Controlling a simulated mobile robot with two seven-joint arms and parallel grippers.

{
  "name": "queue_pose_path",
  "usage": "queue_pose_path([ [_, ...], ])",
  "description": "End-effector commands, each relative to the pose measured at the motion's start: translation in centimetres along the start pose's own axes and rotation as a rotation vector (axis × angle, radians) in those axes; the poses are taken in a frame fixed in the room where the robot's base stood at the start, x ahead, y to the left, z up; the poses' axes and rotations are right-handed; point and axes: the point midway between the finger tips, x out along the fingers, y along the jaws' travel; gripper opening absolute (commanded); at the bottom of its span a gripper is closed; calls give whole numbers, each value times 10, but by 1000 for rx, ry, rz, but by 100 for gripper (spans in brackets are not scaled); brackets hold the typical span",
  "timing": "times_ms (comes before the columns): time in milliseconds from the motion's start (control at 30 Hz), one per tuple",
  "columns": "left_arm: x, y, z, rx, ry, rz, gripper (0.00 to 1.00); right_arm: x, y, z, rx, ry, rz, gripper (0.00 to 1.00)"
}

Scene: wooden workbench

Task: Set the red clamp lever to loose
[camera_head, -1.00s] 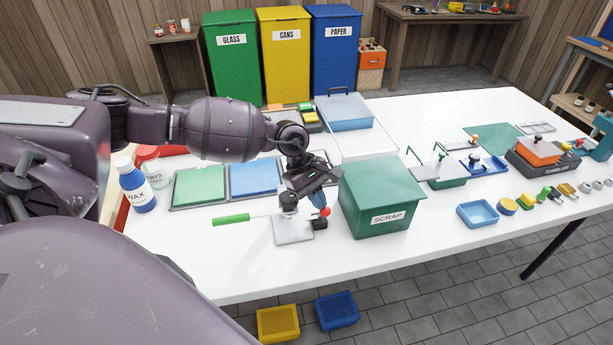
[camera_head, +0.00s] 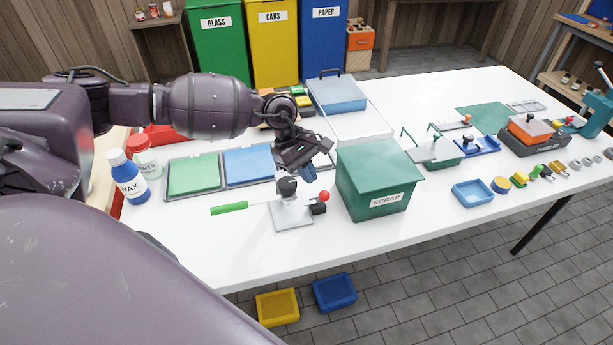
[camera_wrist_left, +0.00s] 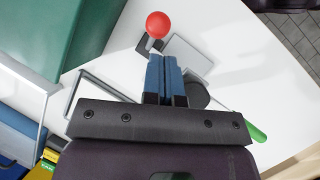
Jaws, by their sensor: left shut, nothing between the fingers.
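The clamp lever has a red ball knob (camera_head: 323,196) on a short stem above a small black block (camera_head: 318,208). The block is at the right edge of a light grey plate (camera_head: 292,216). A dark post stands on the plate, and a rod with a green handle (camera_head: 229,208) reaches out to the left. My left gripper (camera_head: 310,174) is above and behind the knob, its blue fingers shut and empty. In the wrist view the fingertips (camera_wrist_left: 163,58) are together, apart from the red knob (camera_wrist_left: 158,25). My right gripper is not in view.
A green SCRAP bin (camera_head: 375,185) stands close to the right of the clamp. Green and blue trays (camera_head: 222,173) lie behind it on the left. A WAX bottle (camera_head: 128,180) and a jar stand at the far left. The tabletop in front is clear.

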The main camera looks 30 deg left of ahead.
Motion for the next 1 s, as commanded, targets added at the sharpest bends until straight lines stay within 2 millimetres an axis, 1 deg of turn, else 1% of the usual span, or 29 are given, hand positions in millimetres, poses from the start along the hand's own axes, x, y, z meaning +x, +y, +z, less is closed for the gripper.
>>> queue_pose_path([
  [67, -5, 3, 1, 0, 0, 1, 0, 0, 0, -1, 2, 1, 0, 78],
  [300, -51, -3, 14, 1, 1, 1, 0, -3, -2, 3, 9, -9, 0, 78],
  [500, -81, -7, 23, -1, 1, 0, 0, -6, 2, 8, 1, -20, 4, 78],
  [700, -97, -9, 29, -1, 0, 0, 0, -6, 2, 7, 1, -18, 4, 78],
  [1000, -99, -10, 30, -1, -1, -1, 0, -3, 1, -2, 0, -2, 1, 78],
])
